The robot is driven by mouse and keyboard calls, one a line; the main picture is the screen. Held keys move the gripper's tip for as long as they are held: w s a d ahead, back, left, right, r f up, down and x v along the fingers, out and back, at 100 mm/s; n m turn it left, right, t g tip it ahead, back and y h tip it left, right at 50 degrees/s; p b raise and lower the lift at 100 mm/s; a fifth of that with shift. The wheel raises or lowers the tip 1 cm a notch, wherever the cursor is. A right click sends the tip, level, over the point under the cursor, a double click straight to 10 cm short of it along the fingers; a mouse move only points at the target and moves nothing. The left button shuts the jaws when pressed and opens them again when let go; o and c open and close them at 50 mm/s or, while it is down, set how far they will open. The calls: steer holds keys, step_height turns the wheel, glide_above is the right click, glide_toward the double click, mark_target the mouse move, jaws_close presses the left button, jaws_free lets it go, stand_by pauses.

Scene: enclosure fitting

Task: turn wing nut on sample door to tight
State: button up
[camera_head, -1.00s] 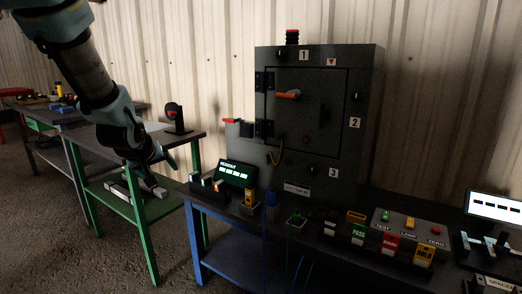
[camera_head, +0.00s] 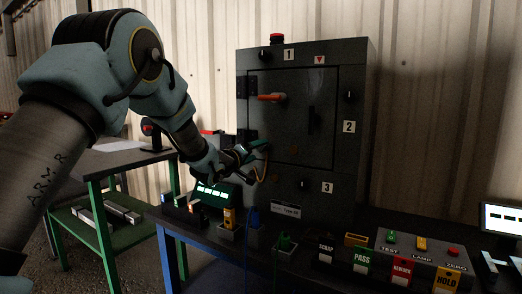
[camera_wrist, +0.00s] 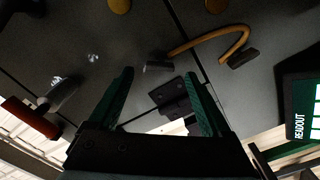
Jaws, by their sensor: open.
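The grey enclosure (camera_head: 360,150) stands on the bench with its sample door (camera_head: 320,85) closed flush, as far as I can see. Dark knob-like fasteners sit around the door: one by label 1 (camera_head: 264,54), one by label 2 (camera_head: 349,96) and one by label 3 (camera_head: 303,184). They are too small and dark to tell how tight each is turned. My gripper (camera_head: 262,149) is in front of the door's lower left corner, left of all three. In the wrist view my gripper (camera_wrist: 164,95) is open and empty, with a black hinge (camera_wrist: 176,97) beyond its fingers.
An orange cable (camera_head: 261,174) loops near my gripper. The readout (camera_head: 215,192), labelled switches and a button box (camera_head: 420,265) crowd the bench front.

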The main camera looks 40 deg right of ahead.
mark_target(263, 148)
steer(key=shift+x, duration=1.95)
steer(key=shift+c, duration=0.3)
jaws_close()
